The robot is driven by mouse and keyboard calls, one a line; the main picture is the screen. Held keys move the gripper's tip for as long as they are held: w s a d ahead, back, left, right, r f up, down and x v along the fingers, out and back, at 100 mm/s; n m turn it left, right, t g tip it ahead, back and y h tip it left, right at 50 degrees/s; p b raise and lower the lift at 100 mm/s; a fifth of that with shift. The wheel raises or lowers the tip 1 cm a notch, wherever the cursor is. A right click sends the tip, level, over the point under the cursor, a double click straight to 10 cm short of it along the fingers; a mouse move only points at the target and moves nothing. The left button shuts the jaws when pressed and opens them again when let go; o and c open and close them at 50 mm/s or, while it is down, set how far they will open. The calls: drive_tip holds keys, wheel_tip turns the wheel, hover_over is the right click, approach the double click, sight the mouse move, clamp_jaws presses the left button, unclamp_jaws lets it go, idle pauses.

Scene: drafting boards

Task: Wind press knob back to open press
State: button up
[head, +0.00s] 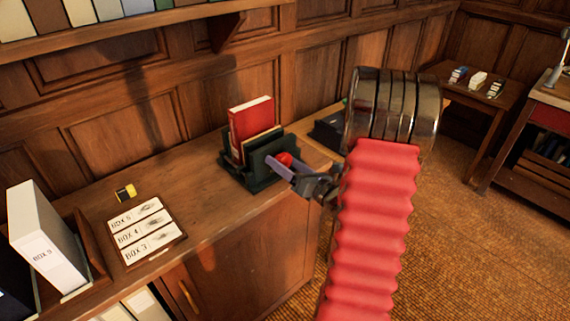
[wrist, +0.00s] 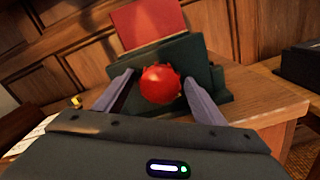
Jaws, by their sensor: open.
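The press (head: 244,178) is a dark green stand on the wooden cabinet top. A red book (head: 250,128) stands upright in it, with a thinner tan-edged item beside it. The red press knob (head: 285,159) is on the press's front plate, partly hidden by a finger in the head view. In the wrist view the round knob (wrist: 160,84) sits in front of the dark plate (wrist: 205,75). My gripper (wrist: 158,86) is open, with one finger to each side of the knob. Small gaps seem to show between fingers and knob; contact is not clear.
A label board (head: 147,232) with box names and a small yellow-black item (head: 126,192) lie left on the cabinet top. A white box file (head: 45,240) stands at far left. A dark box (head: 327,132) sits right of the press. A wall shelf (head: 130,32) hangs above.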

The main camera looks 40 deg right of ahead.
drive_tip(key=m, duration=0.4)
drive_tip(key=shift+m, duration=0.3)
drive_tip(key=m, duration=0.4)
drive_tip(key=shift+m, duration=0.4)
drive_tip(key=c, duration=1.1)
drive_tip(key=shift+o, duration=0.2)
drive_tip(key=shift+f+n, duration=0.1)
drive_tip(key=shift+n, duration=2.5)
drive_tip(key=n, duration=0.4)
drive_tip(key=shift+f+n, duration=0.1)
drive_tip(key=shift+n, duration=0.2)
drive_tip(key=o, duration=1.1)
drive_tip(key=shift+c, duration=0.2)
